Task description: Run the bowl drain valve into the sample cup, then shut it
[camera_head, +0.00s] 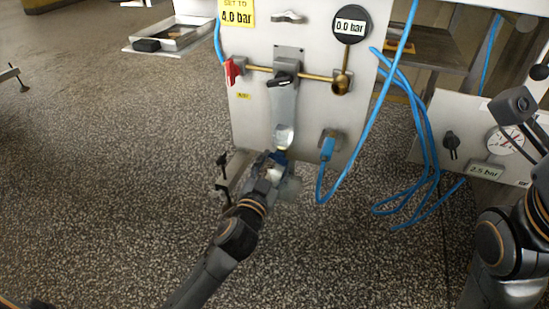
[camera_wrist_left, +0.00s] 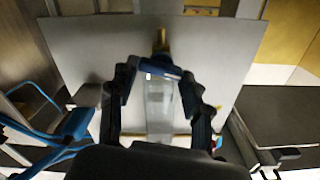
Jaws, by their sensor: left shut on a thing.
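My left gripper (camera_head: 275,170) is just below the clear-bottomed grey bowl (camera_head: 284,133) on the upright panel. In the left wrist view its fingers (camera_wrist_left: 158,100) are shut on a clear cup-like vessel (camera_wrist_left: 159,108) with a blue band at its top. This vessel, likely the sample cup, also shows as a faint translucent shape (camera_head: 290,188) beside the gripper in the head view. A small blue part sits between bowl and gripper; I cannot tell whether it is the drain valve or the cup's band.
The panel (camera_head: 255,125) carries a red lever (camera_head: 232,71), a black handle (camera_head: 283,80), a brass pipe and a 0.0 bar gauge (camera_head: 350,25). Blue hoses (camera_head: 425,150) hang to the right. A second panel (camera_head: 440,115) reads 2.5 bar.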

